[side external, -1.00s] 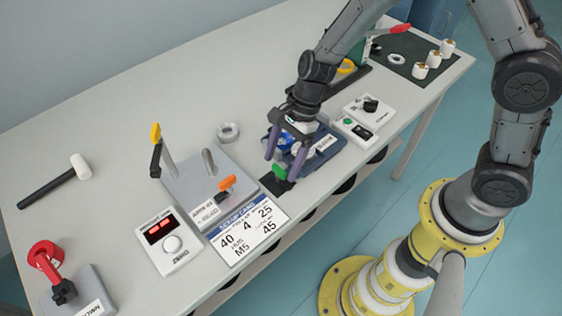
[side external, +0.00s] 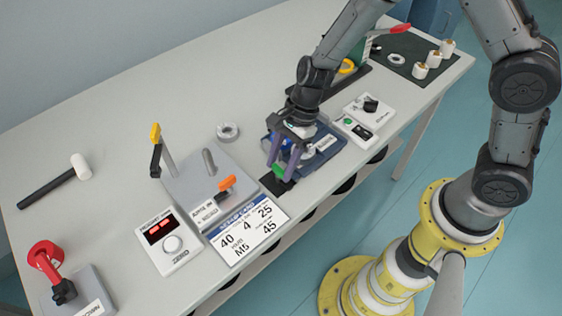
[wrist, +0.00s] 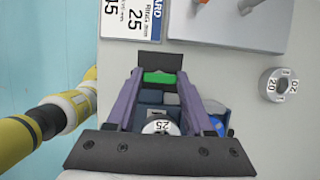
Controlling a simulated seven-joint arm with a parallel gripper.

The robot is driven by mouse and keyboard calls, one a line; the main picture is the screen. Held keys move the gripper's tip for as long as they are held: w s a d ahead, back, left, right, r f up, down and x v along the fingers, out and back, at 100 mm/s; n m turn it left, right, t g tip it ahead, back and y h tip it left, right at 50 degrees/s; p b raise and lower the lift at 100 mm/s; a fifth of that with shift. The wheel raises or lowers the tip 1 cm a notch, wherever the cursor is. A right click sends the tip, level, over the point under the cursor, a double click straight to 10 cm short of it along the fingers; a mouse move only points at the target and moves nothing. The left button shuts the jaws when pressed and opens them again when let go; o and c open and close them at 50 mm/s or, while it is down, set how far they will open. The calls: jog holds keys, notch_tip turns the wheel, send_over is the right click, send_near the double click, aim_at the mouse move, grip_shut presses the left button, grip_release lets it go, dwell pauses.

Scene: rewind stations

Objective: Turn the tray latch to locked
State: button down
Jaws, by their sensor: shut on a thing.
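The tray latch is a green handle (side external: 277,170) on a black plate (side external: 272,186) at the front left end of the blue tray (side external: 327,153). In the wrist view the green handle (wrist: 158,77) lies crosswise between my fingertips, and the black plate (wrist: 160,61) shows just beyond it. My gripper (side external: 283,169), with purple fingers, reaches down over the tray and is shut on the green handle. The tray holds weights, one marked 25 (wrist: 160,127), and a blue part (wrist: 217,122). My fingers partly hide the tray. I cannot read any locked marking.
Left of the latch are a printed card (side external: 248,231) and a grey base (side external: 183,181) with a post and an orange lever (side external: 229,183). A grey ring (side external: 228,131) lies behind. A white switch box (side external: 354,130) stands right of the tray. The back left of the table is clear.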

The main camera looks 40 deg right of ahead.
jog(key=shift+n, duration=0.3)
jog(key=n+g, duration=0.1)
jog(key=n, duration=0.2)
jog(key=shift+w+g, duration=0.15)
jog(key=shift+g, duration=0.15)
jog(key=n+g+h, duration=0.1)
jog(key=n, duration=0.4)
jog(key=shift+w+a, duration=0.1)
jog(key=n, duration=0.2)
jog(key=n+g+h, duration=0.1)
jog(key=n, duration=0.1)
jog(key=shift+a+n+h, duration=0.1)
jog(key=shift+n+h, duration=0.2)
jog(key=shift+w+a+r+n+g+h, duration=0.15)
jog(key=shift+n+h, duration=0.3)
jog(key=shift+n, duration=0.7)
jog(key=shift+s+d+f+n+g+h, duration=0.1)
jog(key=shift+n+g+h, duration=0.25)
jog(key=shift+n, duration=0.8)
jog(key=shift+c, duration=1.4)
grip_release()
